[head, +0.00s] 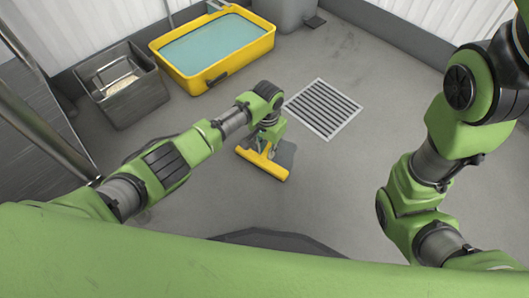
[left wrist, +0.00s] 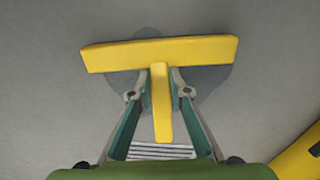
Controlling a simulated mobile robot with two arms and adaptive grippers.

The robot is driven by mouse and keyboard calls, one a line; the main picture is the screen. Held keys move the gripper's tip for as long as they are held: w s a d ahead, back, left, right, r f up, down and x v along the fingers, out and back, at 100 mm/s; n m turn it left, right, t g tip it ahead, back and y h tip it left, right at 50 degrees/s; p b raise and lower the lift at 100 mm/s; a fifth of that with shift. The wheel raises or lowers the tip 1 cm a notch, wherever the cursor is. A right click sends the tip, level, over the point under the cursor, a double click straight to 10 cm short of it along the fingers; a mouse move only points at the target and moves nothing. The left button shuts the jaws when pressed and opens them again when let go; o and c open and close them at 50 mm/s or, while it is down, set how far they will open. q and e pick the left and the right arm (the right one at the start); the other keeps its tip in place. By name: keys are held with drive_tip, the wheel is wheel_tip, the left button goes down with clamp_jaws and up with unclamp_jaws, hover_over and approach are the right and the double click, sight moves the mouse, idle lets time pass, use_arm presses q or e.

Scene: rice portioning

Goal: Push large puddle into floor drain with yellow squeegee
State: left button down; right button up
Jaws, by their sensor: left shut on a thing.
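The yellow squeegee (head: 262,165) has its wide bar low at the floor, set at a slant in the head view. My left gripper (head: 266,146) is shut on its short handle; the left wrist view shows a finger on each side of the handle (left wrist: 161,110). The puddle (head: 286,152) is a dark wet patch beside the bar, on the drain side. In the left wrist view the puddle (left wrist: 207,78) shows on both sides of the bar. The floor drain (head: 323,108) is a pale square grate up and right of the squeegee, apart from the puddle. My right gripper is out of view.
A yellow tub (head: 222,80) of bluish liquid stands at the back. A grey metal bin (head: 122,98) with pale contents stands at the left. A grey container (head: 285,12) is by the back wall. The grey floor between squeegee and drain looks clear.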

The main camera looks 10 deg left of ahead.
use_arm(q)
drive_tip(key=shift+w+d+b, duration=0.45)
drive_tip(key=shift+w+b, duration=0.2)
drive_tip(key=shift+b, duration=0.05)
drive_tip(key=shift+w+d+b, duration=0.45)
drive_tip(key=shift+w+b, duration=0.2)
drive_tip(key=shift+w+d+f+b, duration=0.1)
drive_tip(key=shift+w+d+b, duration=0.4)
drive_tip(key=shift+b, duration=0.45)
drive_tip(key=shift+w+d+f+b, duration=0.1)
drive_tip(key=shift+w+d+b, duration=0.2)
drive_tip(key=shift+w+b, duration=0.5)
drive_tip(key=shift+w+d+r+b, duration=0.15)
drive_tip(key=shift+w+d+b, duration=0.15)
drive_tip(key=shift+b, duration=0.45)
drive_tip(key=shift+r, duration=0.1)
